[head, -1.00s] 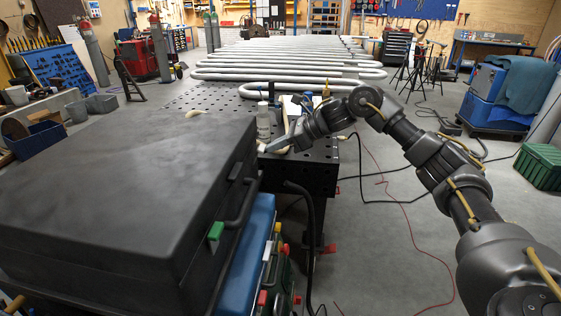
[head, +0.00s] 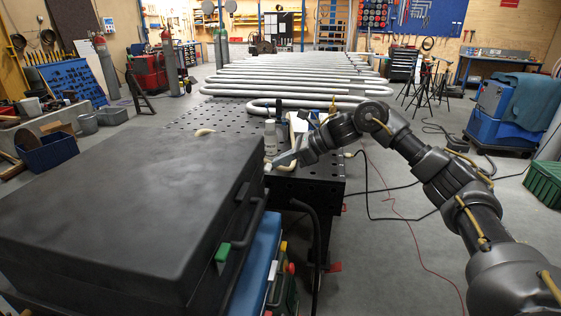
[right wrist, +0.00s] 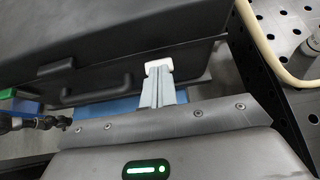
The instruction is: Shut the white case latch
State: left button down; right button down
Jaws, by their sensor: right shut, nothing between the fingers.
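The black case (head: 120,215) lies with its lid down on the left in the head view. Its white latch (right wrist: 159,64) shows in the right wrist view on the case's front side, near the corner, right of the carrying handle (right wrist: 95,92). My right gripper (right wrist: 160,74) is shut, with its fingertips at the white latch, seemingly touching it; the fingers hide its lower part. In the head view my right gripper (head: 272,163) is at the case's far right corner, where the latch is hard to make out. My left gripper is not in view.
A green latch (head: 222,253) is near the case's other front corner. A blue case (head: 250,265) sits under the black one. A perforated dark table (head: 320,170) with a bottle (head: 270,133) and pale hose lies beyond.

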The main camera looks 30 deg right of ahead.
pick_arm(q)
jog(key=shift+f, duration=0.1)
pick_arm(e)
jog(key=shift+f, duration=0.15)
